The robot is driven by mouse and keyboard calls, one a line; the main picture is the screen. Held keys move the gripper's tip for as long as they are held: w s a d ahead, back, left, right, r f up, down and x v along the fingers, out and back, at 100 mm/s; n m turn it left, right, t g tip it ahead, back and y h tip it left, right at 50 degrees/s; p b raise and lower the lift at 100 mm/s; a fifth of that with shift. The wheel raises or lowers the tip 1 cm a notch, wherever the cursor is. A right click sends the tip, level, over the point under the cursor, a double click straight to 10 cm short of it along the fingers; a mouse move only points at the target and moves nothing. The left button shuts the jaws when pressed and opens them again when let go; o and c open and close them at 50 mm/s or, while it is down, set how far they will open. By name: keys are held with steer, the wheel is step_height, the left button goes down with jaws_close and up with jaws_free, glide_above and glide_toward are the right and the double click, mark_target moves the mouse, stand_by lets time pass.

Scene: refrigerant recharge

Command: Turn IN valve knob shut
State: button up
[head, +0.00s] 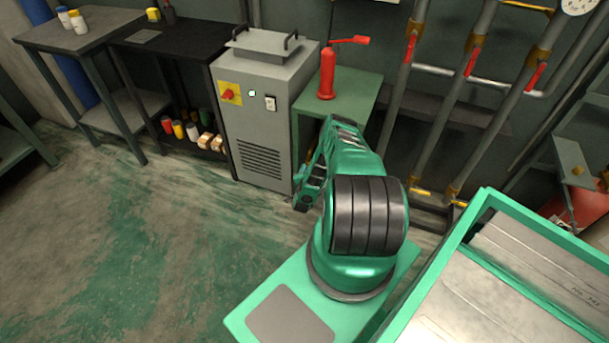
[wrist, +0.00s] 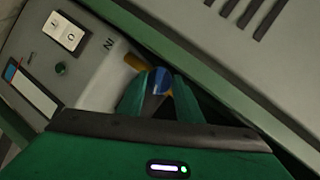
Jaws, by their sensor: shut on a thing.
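The IN valve knob (wrist: 157,80) is blue and shows in the wrist view beside the upside-down "IN" label, next to a brass fitting (wrist: 134,62). My gripper (wrist: 158,95) has its two green fingers on either side of the knob and is shut on it. The fingers and the gripper body hide part of the knob, and its turn angle is hard to read. In the head view my arm hides the knob, and my fingertips cannot be made out there.
The panel by the knob carries a white switch (wrist: 63,30), a green button (wrist: 61,69) and a gauge (wrist: 30,92). A grey vented surface (wrist: 260,25) lies close on the right. Open floor lies left.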

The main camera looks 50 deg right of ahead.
steer(key=shift+s+a+f, duration=0.15)
steer(key=shift+f, duration=0.05)
steer(key=o, duration=1)
steer(key=shift+r, duration=0.1)
